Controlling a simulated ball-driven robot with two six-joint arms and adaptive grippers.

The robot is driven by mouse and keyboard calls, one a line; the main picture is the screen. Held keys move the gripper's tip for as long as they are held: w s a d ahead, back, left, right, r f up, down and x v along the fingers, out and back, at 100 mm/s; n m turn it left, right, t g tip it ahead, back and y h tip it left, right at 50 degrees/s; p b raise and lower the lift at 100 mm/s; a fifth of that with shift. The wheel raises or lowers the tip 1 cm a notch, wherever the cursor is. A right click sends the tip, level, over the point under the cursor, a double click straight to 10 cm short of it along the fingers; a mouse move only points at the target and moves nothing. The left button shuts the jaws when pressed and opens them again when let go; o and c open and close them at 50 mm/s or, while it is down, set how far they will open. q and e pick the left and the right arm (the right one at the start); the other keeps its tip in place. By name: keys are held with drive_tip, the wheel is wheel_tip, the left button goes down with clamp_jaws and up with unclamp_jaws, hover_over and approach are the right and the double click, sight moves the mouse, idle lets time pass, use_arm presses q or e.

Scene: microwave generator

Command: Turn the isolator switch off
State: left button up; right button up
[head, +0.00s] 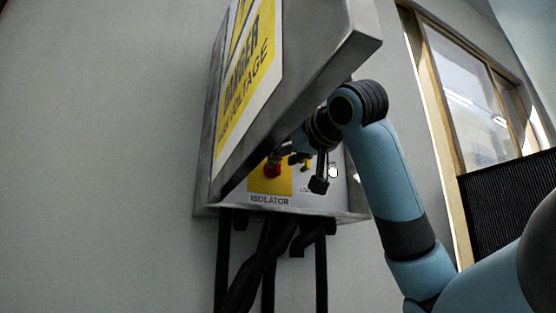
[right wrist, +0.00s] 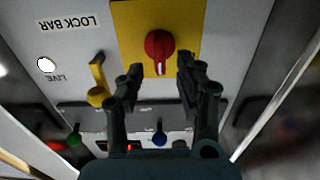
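The isolator switch is a red rotary knob (head: 271,169) on a yellow plate (head: 256,186) above the word ISOLATOR. In the right wrist view the red knob (right wrist: 158,46), with a white mark, sits on its yellow plate (right wrist: 190,16). My right gripper (head: 287,158) is inside the open cabinet, close to the knob, and hides part of the panel. In the right wrist view my right gripper (right wrist: 158,72) is open, its fingers apart, with the knob just beyond and between the tips. I cannot tell whether they touch it. My left gripper is out of view.
A yellow lock bar handle (right wrist: 97,82) and white live lamp (right wrist: 46,65) are beside the knob. Black cables (head: 262,262) hang below. Free wall lies left.

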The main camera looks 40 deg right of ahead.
sight(279, 174)
drive_tip(key=x, duration=0.3)
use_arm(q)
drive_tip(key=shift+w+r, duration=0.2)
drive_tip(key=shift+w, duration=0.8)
use_arm(e)
drive_tip(key=shift+c, duration=0.4)
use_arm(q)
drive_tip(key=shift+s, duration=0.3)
use_arm(e)
clamp_jaws()
